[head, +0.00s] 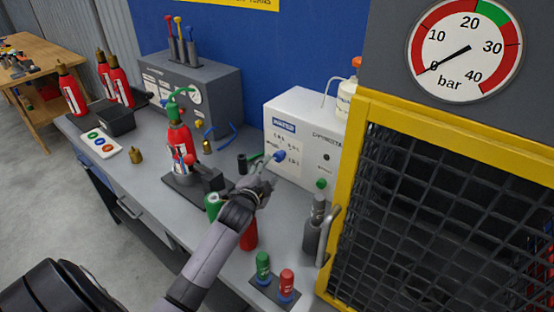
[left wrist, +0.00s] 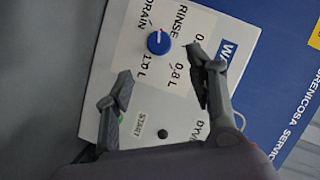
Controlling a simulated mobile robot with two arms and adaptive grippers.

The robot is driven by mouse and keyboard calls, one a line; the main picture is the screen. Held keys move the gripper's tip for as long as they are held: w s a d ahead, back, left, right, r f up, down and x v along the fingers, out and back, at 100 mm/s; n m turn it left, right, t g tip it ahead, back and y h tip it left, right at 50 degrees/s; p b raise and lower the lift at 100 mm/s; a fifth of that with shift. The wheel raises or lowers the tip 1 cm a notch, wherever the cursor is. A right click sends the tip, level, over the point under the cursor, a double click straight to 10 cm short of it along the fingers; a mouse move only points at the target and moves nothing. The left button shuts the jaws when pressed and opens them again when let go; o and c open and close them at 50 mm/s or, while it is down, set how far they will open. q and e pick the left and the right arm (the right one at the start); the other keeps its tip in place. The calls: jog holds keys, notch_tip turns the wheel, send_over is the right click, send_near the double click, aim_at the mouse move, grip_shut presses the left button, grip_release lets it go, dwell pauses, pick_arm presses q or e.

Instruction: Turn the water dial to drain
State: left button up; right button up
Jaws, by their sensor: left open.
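The water dial is a round blue knob (left wrist: 158,42) on the white water box (head: 300,112). In the left wrist view it has a small pale mark near its upper edge, and DRAIN, RINSE, 0.8 L and 1.0 L are printed around it. I cannot tell exactly which label the mark meets. My left gripper (left wrist: 161,64) is open and empty, its fingers spread to either side of the dial and short of it. In the head view the same gripper (head: 268,174) is in front of the box, close to the blue dial (head: 279,155). My right gripper is not in view.
A red extinguisher (head: 180,146) stands in a dark holder left of my arm. Green (head: 263,264) and red (head: 287,282) small cylinders stand at the bench front. A yellow-framed mesh cage (head: 345,205) borders the right. The START button (left wrist: 140,123) is on the same panel.

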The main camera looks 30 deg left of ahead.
aim_at(278, 158)
pick_arm(q)
jog(key=x, duration=0.7)
jog(key=shift+w+a+f+p, duration=0.15)
jog(key=shift+w+p, duration=0.15)
jog(key=shift+w, duration=0.35)
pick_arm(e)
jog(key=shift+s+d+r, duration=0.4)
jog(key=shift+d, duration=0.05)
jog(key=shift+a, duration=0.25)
pick_arm(q)
jog(key=shift+c, duration=1.3)
jog(key=c, duration=0.9)
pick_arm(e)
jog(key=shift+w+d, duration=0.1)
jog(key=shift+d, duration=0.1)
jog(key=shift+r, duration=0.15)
